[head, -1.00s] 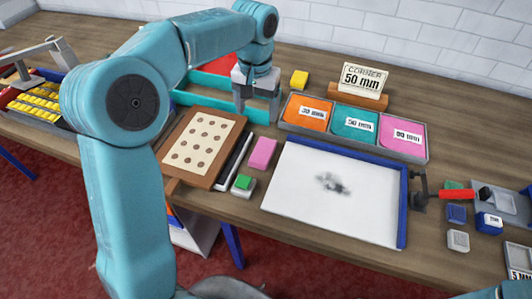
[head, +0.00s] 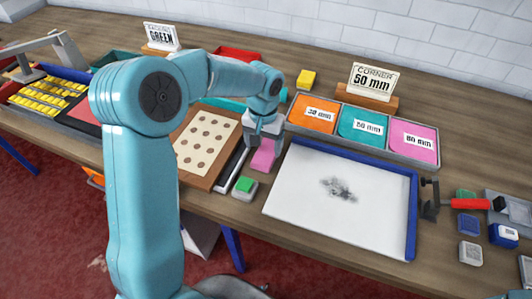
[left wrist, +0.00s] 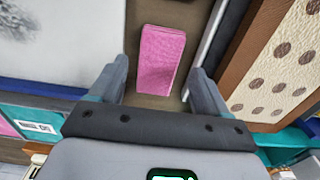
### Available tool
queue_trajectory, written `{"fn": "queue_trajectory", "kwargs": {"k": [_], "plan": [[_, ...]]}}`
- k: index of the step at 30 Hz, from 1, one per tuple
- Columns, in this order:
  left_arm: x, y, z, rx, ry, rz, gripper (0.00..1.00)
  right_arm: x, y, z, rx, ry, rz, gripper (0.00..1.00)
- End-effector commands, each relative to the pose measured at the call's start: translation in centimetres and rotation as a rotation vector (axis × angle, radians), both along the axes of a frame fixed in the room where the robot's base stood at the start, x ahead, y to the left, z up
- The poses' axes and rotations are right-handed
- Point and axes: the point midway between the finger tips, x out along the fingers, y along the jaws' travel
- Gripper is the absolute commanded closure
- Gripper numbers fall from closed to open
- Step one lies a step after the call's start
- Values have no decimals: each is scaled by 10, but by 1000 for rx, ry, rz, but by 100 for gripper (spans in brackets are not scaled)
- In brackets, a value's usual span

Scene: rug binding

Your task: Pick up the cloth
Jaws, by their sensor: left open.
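The cloth (head: 263,160) is a pink folded rectangle lying on the wooden bench, between the dotted board and the white panel. In the left wrist view the cloth (left wrist: 160,55) lies ahead of the fingers, roughly centred between them. My left gripper (head: 265,141) is above the cloth, partly covering it in the head view. Its two fingers (left wrist: 160,82) are open with nothing between them gripped. Whether the fingertips touch the cloth or bench I cannot tell. My right gripper is out of view.
A white panel (head: 300,205) with a dark smudge and blue edging lies to the right. A brown board with a dotted sheet (head: 205,142) is to the left. A green-topped block (head: 244,186) sits close in front. Colored label bins (head: 362,127) stand behind.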

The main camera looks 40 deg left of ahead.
Motion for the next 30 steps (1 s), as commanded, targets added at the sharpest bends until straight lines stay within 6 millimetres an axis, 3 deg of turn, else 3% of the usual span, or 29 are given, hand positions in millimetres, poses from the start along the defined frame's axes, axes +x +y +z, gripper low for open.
{"fn": "queue_trajectory", "kwargs": {"k": [7,16,20,30], "plan": [[4,2,-38,0,5,-1,23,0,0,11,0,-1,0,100],[5,2,-45,1,1,0,23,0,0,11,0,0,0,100],[5,2,-45,0,1,0,66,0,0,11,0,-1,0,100],[5,2,-43,1,1,0,67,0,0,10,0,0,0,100]]}}
